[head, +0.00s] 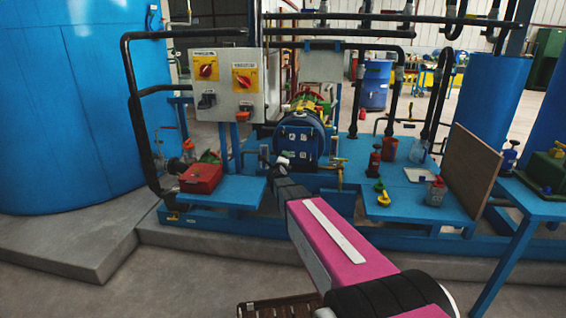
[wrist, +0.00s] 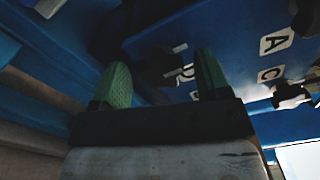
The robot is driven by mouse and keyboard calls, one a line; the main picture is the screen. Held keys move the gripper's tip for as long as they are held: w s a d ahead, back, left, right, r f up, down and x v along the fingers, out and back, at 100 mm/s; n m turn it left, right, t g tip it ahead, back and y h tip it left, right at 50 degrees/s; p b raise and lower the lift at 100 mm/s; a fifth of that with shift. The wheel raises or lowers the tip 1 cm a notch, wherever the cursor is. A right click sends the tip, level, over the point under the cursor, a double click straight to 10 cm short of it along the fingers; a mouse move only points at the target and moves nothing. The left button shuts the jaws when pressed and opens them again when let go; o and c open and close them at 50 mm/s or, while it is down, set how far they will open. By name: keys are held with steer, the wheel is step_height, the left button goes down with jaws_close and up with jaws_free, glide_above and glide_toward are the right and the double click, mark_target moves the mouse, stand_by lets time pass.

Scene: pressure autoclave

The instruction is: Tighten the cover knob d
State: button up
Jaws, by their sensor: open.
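The blue round autoclave cover (head: 298,140) faces me at the middle of the head view, with white letter labels on it. In the wrist view the blue cover (wrist: 225,45) fills the upper right, with labels A and C readable. A dark knob (wrist: 156,66) beside a partly hidden label, apparently D, shows between my green fingertips. My gripper (wrist: 161,78) is open, with one finger on each side of this knob in the picture. I cannot tell whether either finger touches it. In the head view my gripper (head: 278,163) is small and dark at the cover's lower left.
Another dark knob (wrist: 290,97) sits near label C. A grey control box (head: 228,85) with red switches stands left of the cover. A red box (head: 201,178) lies on the blue platform, with black pipes around it. Cups and bottles stand on the right platform.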

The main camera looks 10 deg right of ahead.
steer(key=v, duration=1)
steer(key=shift+s, duration=0.35)
steer(key=shift+a, duration=0.1)
steer(key=s+a+f+n+g+y, duration=0.4)
steer(key=s+f+n+g+y, duration=0.45)
steer(key=n, duration=0.85)
steer(key=s+d+f+n+g+h, duration=0.1)
steer(key=s+d+f+n+g, duration=0.1)
steer(key=s, duration=0.4)
steer(key=s+d+f+n+g+h, duration=0.1)
steer(key=s+d+f+n+g, duration=0.1)
steer(key=s, duration=0.4)
steer(key=s+d+f+n+g+h, duration=0.1)
steer(key=s+d+f+n+g, duration=0.1)
steer(key=s, duration=0.4)
steer(key=d+n+g, duration=0.1)
steer(key=n+g, duration=0.1)
steer(key=shift+s+d+f+g, duration=0.2)
steer(key=shift+f+g, duration=0.1)
steer(key=shift+g, duration=0.05)
